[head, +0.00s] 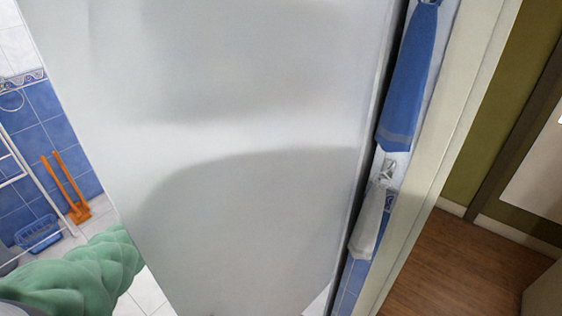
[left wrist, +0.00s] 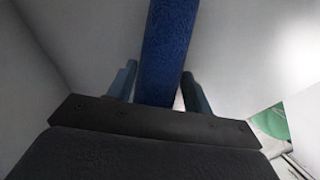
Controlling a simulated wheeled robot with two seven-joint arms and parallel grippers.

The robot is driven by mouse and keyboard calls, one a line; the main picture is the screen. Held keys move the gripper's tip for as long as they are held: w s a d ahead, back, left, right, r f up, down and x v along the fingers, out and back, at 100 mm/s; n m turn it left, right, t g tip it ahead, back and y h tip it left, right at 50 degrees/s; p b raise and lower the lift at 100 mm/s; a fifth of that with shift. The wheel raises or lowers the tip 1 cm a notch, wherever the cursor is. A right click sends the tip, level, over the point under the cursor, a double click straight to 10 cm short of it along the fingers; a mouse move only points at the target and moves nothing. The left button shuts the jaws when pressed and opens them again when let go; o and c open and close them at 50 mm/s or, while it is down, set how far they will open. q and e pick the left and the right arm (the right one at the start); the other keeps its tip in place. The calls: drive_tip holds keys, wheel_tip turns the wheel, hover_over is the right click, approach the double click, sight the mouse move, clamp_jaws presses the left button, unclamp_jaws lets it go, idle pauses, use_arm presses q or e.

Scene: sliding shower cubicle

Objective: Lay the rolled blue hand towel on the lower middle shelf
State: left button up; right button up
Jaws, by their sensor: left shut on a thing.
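The rolled blue hand towel (left wrist: 168,35) stands lengthwise up the middle of the left wrist view. My left gripper (left wrist: 159,80) has one finger on each side of the roll and is shut on it. The roll's far end is cut off by the top of the picture. Pale grey-white surfaces surround it, and I cannot tell which surfaces these are. Neither gripper shows in the head view. The lower middle shelf cannot be made out in either view.
A large frosted panel (head: 250,90) fills most of the head view. A blue towel (head: 407,75) and a whitish cloth (head: 370,220) hang right of it. A green bulky thing (head: 85,275), blue basket (head: 38,233), orange object (head: 75,195) and white rack (head: 22,170) are at left.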

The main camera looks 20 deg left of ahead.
use_arm(q)
drive_tip(key=shift+s+a, duration=0.15)
drive_tip(key=shift+s, duration=0.05)
drive_tip(key=shift+s+r, duration=0.25)
drive_tip(key=shift+s, duration=0.05)
drive_tip(key=shift+w+d+f, duration=0.2)
drive_tip(key=shift+w, duration=0.1)
drive_tip(key=o, duration=0.9)
drive_tip(key=shift+a, duration=0.15)
drive_tip(key=shift+o, duration=0.4)
drive_tip(key=shift+s, duration=0.15)
